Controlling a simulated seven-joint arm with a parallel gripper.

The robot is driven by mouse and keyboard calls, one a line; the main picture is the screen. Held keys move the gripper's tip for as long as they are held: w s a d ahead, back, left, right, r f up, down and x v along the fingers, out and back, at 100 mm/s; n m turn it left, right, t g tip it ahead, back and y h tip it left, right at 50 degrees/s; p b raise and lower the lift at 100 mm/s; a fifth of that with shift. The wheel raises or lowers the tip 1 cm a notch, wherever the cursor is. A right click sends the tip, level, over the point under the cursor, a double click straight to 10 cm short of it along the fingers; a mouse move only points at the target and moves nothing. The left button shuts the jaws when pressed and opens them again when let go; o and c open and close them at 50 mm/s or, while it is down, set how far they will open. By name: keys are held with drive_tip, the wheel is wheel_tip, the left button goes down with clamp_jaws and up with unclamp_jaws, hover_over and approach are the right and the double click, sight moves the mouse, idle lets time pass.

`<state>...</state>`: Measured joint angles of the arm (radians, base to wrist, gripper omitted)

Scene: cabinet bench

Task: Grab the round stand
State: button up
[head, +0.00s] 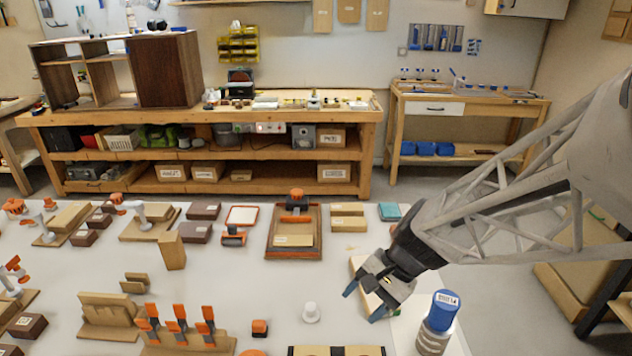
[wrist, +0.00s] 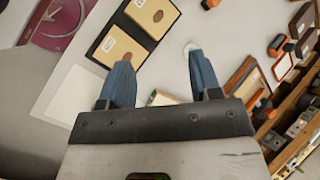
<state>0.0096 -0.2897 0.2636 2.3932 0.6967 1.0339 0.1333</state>
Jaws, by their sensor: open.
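A small white round stand (head: 311,313), with a wide base and a narrower top, stands upright on the white table near the front middle. It also shows in the wrist view (wrist: 187,46), partly hidden by the right fingertip. My gripper (head: 361,304) is open and empty, to the right of the stand in the head view and above the table. In the wrist view my gripper (wrist: 159,60) has its two blue fingers spread wide, and the stand lies just past the right finger's tip. I cannot tell how high the fingers are above it.
A blue-capped bottle (head: 437,322) stands right of my gripper. A black tray with tan labelled pieces (wrist: 103,49) is close by. An orange-black piece (head: 259,328) and upright orange-handled tools (head: 180,322) stand left of the stand.

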drive_tip(key=w+a+f+m+y, duration=0.5)
drive_tip(key=w+f+m, duration=0.1)
drive_tip(key=w+f, duration=0.25)
drive_tip(key=m+t+y, duration=0.2)
drive_tip(key=m+t, duration=0.1)
drive_tip(key=m, duration=0.4)
approach(310, 306)
drive_tip(key=x, duration=0.5)
drive_tip(key=shift+f, duration=0.4)
drive_tip(key=shift+a, duration=0.1)
drive_tip(key=shift+x, duration=2.4)
drive_tip(key=shift+f, duration=0.1)
drive_tip(key=shift+c, duration=0.5)
drive_tip(key=c, duration=0.8)
